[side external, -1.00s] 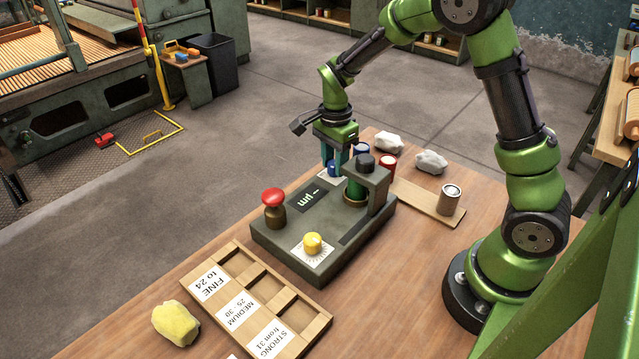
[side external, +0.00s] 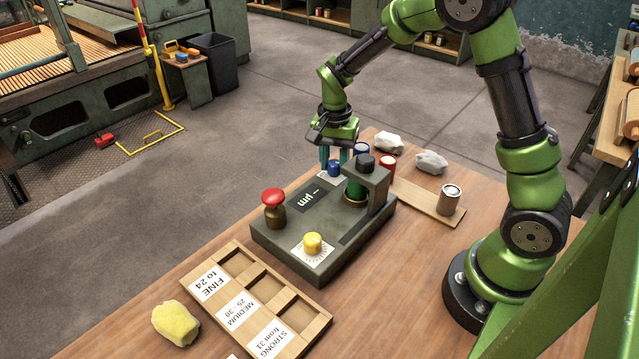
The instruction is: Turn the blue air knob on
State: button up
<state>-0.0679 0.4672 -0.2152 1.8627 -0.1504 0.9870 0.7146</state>
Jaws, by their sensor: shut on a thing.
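The blue knob (side external: 334,169) sits on a white dial plate at the far left corner of the grey-green device (side external: 285,237). My gripper (side external: 335,162) points down over this corner, and its teal fingers are shut on the blue knob, one on each side. The knob's pointer and its exact angle are too small to read. The device also carries a yellow knob (side external: 312,243) on a white dial plate at the near corner, a red mushroom button (side external: 273,199), a display reading "-- µm" and a measuring post with a black top (side external: 365,161).
A wooden sorting tray (side external: 262,300) labelled FINE, MEDIUM and STRONG lies in front. A metal-coloured spool (side external: 449,199) stands on a board. White lumps and a yellow sponge lie on the table.

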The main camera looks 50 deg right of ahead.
aim_at(333, 164)
jog(key=n, duration=0.5)
jog(key=shift+a+n, duration=0.1)
jog(key=shift+n, duration=0.3)
jog(key=n, duration=0.5)
jog(key=shift+n, duration=0.4)
jog(key=o, duration=1)
jog(key=shift+o, duration=0.2)
notch_tip(333, 164, up, 17)
jog(key=shift+a, duration=0.2)
jog(key=shift+f, duration=0.1)
